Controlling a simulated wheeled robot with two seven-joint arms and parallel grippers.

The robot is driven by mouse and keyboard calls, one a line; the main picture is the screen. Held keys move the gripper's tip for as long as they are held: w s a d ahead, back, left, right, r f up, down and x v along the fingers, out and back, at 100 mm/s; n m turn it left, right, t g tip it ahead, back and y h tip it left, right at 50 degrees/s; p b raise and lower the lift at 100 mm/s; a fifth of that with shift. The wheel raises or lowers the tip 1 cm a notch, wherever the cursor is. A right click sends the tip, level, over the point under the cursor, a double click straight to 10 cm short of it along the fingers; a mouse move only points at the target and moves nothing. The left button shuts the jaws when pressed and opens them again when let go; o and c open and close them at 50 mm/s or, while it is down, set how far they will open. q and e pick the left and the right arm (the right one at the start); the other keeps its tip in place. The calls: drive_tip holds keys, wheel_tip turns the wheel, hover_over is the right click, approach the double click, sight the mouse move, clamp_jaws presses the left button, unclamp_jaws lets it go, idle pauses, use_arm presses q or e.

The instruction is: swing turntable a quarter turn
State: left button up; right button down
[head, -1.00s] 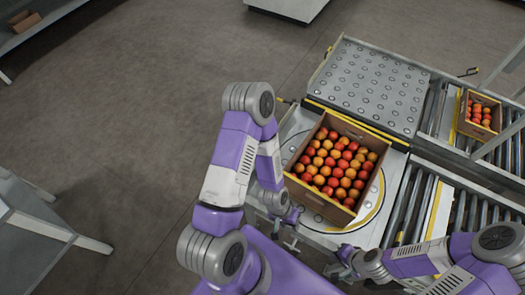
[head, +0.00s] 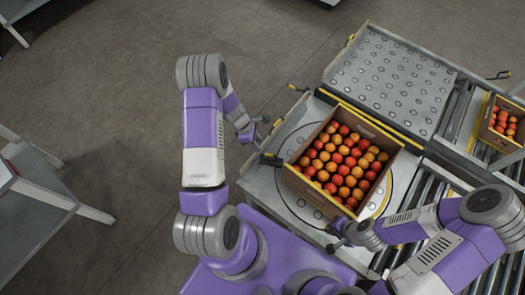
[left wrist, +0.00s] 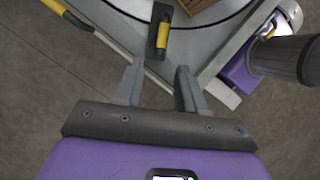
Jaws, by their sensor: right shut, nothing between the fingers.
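The turntable (head: 287,190) is a round grey plate set in a metal deck. A brown crate (head: 318,197) full of red and orange tomatoes sits on it, set at an angle. A black handle with a yellow grip (head: 269,157) juts from the deck's left side; the left wrist view shows this handle (left wrist: 161,36) just beyond my fingertips. My left gripper (head: 262,127) is open and empty, off the deck's left edge; its spread fingers also show in the left wrist view (left wrist: 157,75). My right gripper (head: 338,236) is shut and empty near the crate's front corner.
A ball-transfer table (head: 395,80) adjoins the deck behind. Roller conveyors (head: 445,190) run to the right, with another tomato crate (head: 503,122) on the far one. A yellow-tipped lever (head: 297,88) juts near the back-left corner. A grey table (head: 40,215) stands left; floor between is clear.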

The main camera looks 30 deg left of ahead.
use_arm(q)
drive_tip(key=b+x, duration=0.1)
drive_tip(key=x, duration=0.5)
drive_tip(key=shift+d+f, duration=0.15)
drive_tip(key=shift+f, duration=0.1)
clamp_jaws()
